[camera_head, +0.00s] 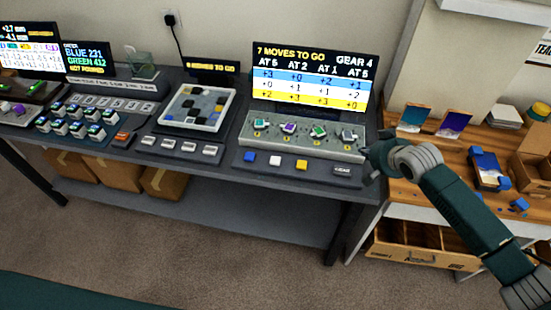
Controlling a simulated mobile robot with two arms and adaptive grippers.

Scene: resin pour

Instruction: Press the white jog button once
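The white jog button (275,161) sits in a row on the dark front panel (312,174). The blue button (249,157) is to its left and the yellow button (301,165) to its right. A dark button marked GEAR (342,170) ends the row. Behind them a grey block (245,132) carries several coloured knobs. The screen (312,80) above reads 7 MOVES TO GO and GEAR 4. My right gripper (371,158) is beside the panel's right end, apart from the white button; its fingers are too small and dark to read. My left gripper is not in view.
A tile board (198,108) and a row of grey buttons (188,147) lie left of the panel. A wooden bench (410,187) with coloured panels and a blue-stained piece (487,168) stands right. Cardboard boxes (118,172) are under the dark table.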

